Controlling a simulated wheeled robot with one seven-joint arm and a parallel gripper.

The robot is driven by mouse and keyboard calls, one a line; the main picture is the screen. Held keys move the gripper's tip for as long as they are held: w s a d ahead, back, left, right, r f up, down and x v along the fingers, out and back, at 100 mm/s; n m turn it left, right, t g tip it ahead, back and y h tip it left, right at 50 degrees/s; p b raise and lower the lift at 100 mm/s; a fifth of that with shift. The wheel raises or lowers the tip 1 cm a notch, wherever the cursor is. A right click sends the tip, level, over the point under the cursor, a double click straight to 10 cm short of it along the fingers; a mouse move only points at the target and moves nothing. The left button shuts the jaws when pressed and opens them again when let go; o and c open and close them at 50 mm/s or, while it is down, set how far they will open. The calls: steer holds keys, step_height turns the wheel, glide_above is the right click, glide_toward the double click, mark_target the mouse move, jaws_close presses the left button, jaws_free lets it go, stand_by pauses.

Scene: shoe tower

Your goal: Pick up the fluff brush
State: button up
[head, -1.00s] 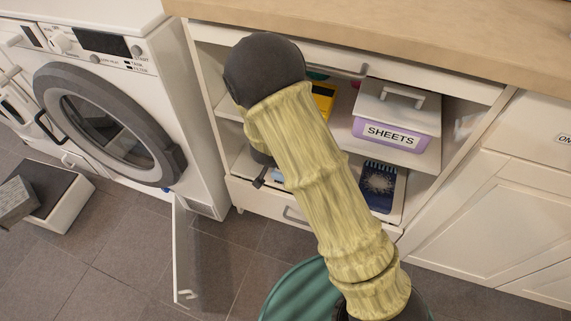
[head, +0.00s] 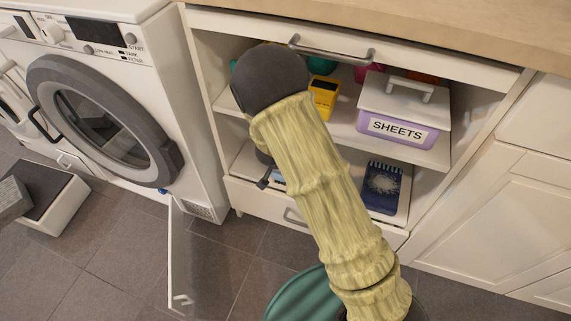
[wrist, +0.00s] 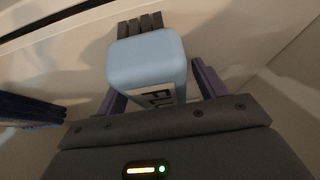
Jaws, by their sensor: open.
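In the wrist view, a light-blue block with a white label reading "FLU" (wrist: 147,62), which I take for the fluff brush, stands between the two purple fingers of my gripper (wrist: 158,88). The rest of the label is cut off by the gripper body. The fingers are spread at its left and right sides; contact cannot be told. Dark slats show just beyond its far end. In the head view, my arm hides most of the gripper, and only a small light-blue patch shows beside the arm on the lower shelf.
The open cabinet has an upper shelf with a lidded SHEETS box (head: 403,108) and a yellow item (head: 323,97). A dark-blue packet (head: 383,186) lies on the lower level at right. A washing machine (head: 105,115) stands left. An open door panel (head: 172,255) juts out over the floor.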

steer(key=shift+f, duration=0.15)
steer(key=shift+c, duration=0.2)
steer(key=c, duration=1.1)
steer(key=shift+c, duration=0.2)
steer(key=shift+r+p, duration=0.75)
steer(key=shift+p, duration=0.15)
steer(key=s+a+p, duration=0.1)
steer(key=s+a, duration=0.2)
steer(key=s, duration=0.5)
steer(key=s+a+p, duration=0.2)
steer(key=s+a, duration=0.1)
steer(key=s, duration=0.6)
steer(key=shift+f, duration=0.3)
